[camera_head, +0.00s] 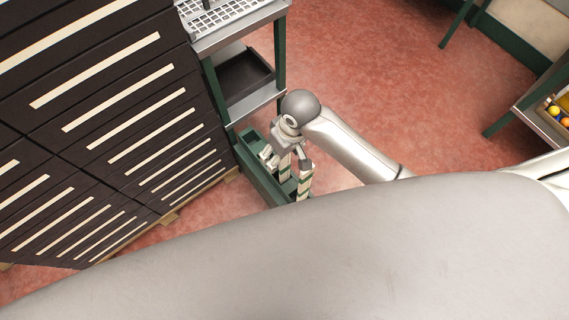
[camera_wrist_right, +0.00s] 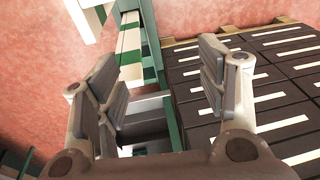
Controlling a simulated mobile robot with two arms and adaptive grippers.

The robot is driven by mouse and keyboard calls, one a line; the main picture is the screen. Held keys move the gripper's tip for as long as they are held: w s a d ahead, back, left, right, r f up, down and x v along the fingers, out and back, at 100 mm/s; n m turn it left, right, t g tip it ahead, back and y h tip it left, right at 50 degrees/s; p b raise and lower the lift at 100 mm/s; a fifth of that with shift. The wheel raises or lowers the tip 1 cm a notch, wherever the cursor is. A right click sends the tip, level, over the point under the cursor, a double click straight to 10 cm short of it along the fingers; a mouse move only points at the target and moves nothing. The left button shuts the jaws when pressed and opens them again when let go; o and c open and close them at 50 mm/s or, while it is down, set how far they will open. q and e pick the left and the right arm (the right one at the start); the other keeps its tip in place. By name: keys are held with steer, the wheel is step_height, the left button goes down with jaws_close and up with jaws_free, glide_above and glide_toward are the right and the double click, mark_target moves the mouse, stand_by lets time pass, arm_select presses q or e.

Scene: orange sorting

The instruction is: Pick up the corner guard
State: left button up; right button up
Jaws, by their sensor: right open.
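Two upright green-and-white banded pieces, which look like corner guards, stand at the low green frame by the shelf unit. One (camera_head: 285,168) is directly under my right gripper (camera_head: 286,160), and the other (camera_head: 303,185) is just to its right. In the right wrist view, a banded piece (camera_wrist_right: 130,40) appears beyond and between the open fingers of my right gripper (camera_wrist_right: 165,78). A second banded piece (camera_wrist_right: 88,14) is at the top left. The fingers are apart, and I see nothing held. I cannot tell whether they touch a piece. My left gripper is not in view.
A large stack of dark boxes with cream stripes (camera_head: 110,110) stands close on the left, on a wooden pallet (camera_head: 170,218). A green-legged metal shelf unit (camera_head: 262,97) is behind the gripper. Red floor (camera_head: 400,80) is open to the right.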

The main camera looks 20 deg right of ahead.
steer(key=shift+g+h, duration=0.5)
steer(key=shift+h, duration=0.2)
steer(key=w+d, duration=0.1)
steer(key=w, duration=0.1)
steer(key=w+d, duration=0.2)
steer(key=w, duration=0.1)
steer(key=shift+w+f, duration=0.15)
steer(key=shift+w, duration=0.2)
steer(key=shift+w+d+f, duration=0.1)
steer(key=shift+f, duration=0.1)
step_height(320, 180, down, 5)
steer(key=shift+r, duration=0.15)
steer(key=f, duration=0.5)
steer(key=shift+a+f, duration=0.25)
steer(key=shift+f, duration=0.05)
jaws_close()
